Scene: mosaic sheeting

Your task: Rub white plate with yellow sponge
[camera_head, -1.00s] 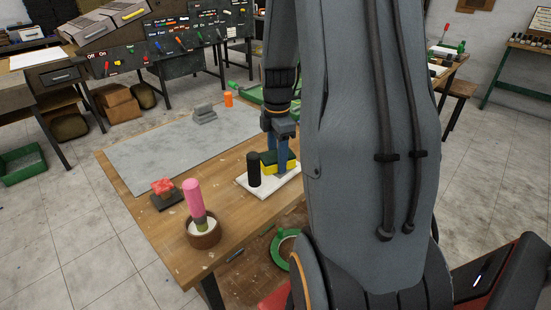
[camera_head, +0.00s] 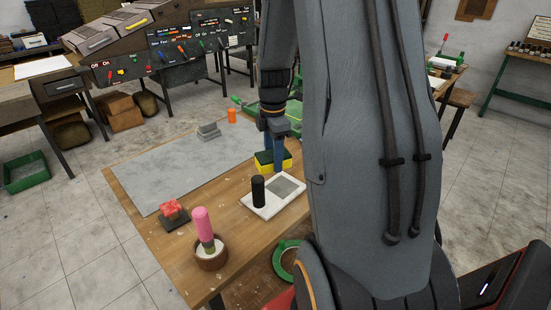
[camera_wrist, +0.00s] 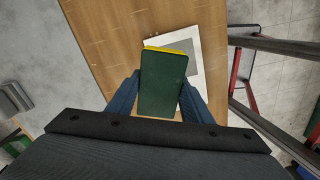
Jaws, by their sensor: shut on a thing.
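The white plate (camera_head: 258,208) is a flat, rectangular slab with a grey square patch on its top, lying on the wooden table. A black cylinder (camera_head: 258,190) stands at its left part. My gripper (camera_head: 272,158) is shut on the yellow sponge (camera_head: 265,166), a block with a dark green top layer. The sponge is at the far side of the plate; whether it touches the table I cannot tell. In the wrist view the sponge (camera_wrist: 163,85) sits between my two blue fingers and hides part of the plate (camera_wrist: 194,78).
A grey mat (camera_head: 165,175) covers the table's far left, with a grey stepped block (camera_head: 208,131) and an orange cylinder (camera_head: 231,116). A red piece on a dark base (camera_head: 173,213) and a pink-handled tool in a brown bowl (camera_head: 206,240) stand at the front left.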

